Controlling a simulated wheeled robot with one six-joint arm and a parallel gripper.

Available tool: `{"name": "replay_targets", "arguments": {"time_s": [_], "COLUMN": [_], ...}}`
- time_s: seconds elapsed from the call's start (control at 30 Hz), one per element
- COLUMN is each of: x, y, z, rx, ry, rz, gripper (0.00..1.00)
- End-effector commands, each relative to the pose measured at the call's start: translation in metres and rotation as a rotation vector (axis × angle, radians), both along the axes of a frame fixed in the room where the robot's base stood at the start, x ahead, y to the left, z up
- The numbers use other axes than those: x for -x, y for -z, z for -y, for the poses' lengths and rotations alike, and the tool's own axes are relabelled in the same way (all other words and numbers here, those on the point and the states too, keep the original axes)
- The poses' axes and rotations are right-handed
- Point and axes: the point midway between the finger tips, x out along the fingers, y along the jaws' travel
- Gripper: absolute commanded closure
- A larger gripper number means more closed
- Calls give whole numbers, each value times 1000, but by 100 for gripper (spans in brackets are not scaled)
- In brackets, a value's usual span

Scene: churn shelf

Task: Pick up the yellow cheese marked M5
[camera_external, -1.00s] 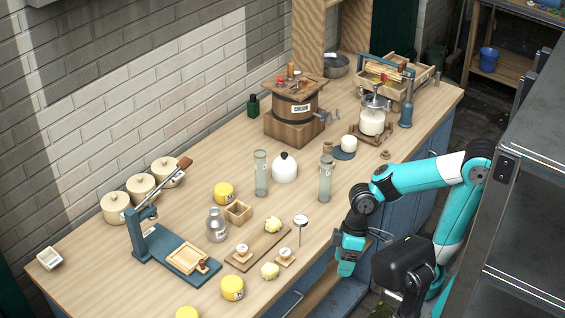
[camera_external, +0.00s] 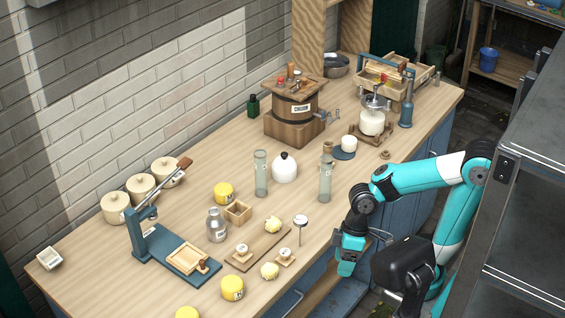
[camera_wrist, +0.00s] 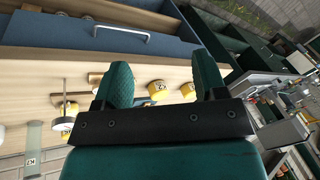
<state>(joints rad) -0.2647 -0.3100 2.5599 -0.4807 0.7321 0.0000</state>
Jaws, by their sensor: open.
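Three yellow cheeses with pale labels show in the external view: one behind the small wooden box (camera_external: 224,193), one near the bench's front edge (camera_external: 232,288), and one cut off by the bottom of the picture (camera_external: 187,313). Their marks are too small to read, so I cannot tell which is M5. My gripper (camera_external: 347,258) hangs beside the bench's front edge, right of the cheeses and apart from them. In the wrist view, my gripper (camera_wrist: 162,78) has its green fingers spread and empty. Yellow round things (camera_wrist: 157,88) show beyond the fingers, partly hidden.
The wooden bench (camera_external: 110,245) holds a blue press (camera_external: 140,235), a metal can (camera_external: 216,226), glass cylinders (camera_external: 325,178), a white bell-shaped vessel (camera_external: 285,168) and a churn (camera_external: 292,108). A dial on a stem (camera_external: 300,221) stands near the front edge. A drawer handle (camera_wrist: 122,32) shows close by.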

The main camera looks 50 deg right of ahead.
Motion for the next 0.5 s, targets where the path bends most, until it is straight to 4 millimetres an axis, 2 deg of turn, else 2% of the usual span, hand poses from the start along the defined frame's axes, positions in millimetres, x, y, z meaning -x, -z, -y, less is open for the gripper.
{"name": "replay_targets", "arguments": {"time_s": [0.03,0.17,0.43,0.5], "x": [0,0,-1,-11], "y": [0,0,-1,-5], "z": [0,0,0,0], "rx": [0,0,0,6], "ry": [0,0,1,14], "rz": [0,0,1,6], "gripper": [35,5,3,3]}}
